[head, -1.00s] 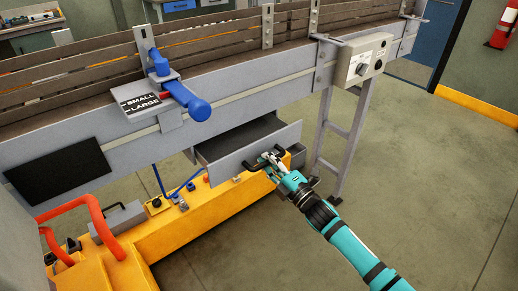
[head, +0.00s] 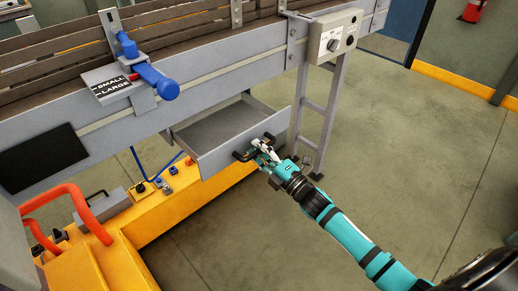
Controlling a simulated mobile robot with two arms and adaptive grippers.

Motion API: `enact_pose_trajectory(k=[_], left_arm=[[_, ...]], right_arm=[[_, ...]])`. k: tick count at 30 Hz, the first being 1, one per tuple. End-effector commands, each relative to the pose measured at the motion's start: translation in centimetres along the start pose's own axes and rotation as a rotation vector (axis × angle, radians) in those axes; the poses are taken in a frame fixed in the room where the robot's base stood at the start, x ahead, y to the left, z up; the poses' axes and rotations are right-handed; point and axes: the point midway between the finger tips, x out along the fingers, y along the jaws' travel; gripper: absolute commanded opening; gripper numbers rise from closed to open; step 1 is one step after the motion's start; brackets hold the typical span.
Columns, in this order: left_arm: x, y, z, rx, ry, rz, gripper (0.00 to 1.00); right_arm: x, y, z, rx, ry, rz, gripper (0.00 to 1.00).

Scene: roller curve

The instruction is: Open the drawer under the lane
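The grey drawer (head: 225,142) hangs under the lane (head: 225,72) and is pulled partly out, with its empty-looking inside showing from above. A black bar handle (head: 241,156) sits on its front panel. My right gripper (head: 262,150) is at the handle, its fingers closed around the bar; the exact finger contact is small in the picture. My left gripper is not in view.
A blue lever (head: 156,82) with a SMALL/LARGE plate (head: 106,87) sticks out from the lane above the drawer. A control box (head: 335,36) and a support leg (head: 322,110) stand to the right.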

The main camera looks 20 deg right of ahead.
Motion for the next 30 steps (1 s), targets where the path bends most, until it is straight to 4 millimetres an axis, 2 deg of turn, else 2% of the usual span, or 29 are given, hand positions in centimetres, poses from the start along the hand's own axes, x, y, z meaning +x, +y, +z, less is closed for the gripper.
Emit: enact_pose_trajectory(k=[1, 3, 11, 14, 17, 24, 30], left_arm=[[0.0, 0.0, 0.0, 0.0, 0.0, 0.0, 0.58], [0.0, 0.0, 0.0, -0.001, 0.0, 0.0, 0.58], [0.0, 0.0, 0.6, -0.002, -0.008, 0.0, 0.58], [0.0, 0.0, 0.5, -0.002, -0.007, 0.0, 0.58], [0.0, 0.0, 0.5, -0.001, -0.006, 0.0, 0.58], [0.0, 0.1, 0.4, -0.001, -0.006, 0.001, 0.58], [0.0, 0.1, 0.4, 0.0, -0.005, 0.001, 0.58]], right_arm=[[0.0, 0.1, 0.0, 0.0, 0.0, 0.002, 0.31], [0.1, 0.1, 0.0, 0.0, 0.0, 0.003, 0.38], [0.0, 0.2, 0.0, 0.0, 0.0, 0.004, 0.38], [-0.7, 0.1, 0.0, 0.0, 0.0, 0.003, 0.38], [-2.3, 0.1, 0.0, 0.001, 0.0, 0.001, 0.38], [-7.6, 0.0, 0.0, 0.001, 0.0, -0.001, 0.38], [-10.7, 0.0, 0.0, 0.0, 0.0, 0.001, 0.38]])
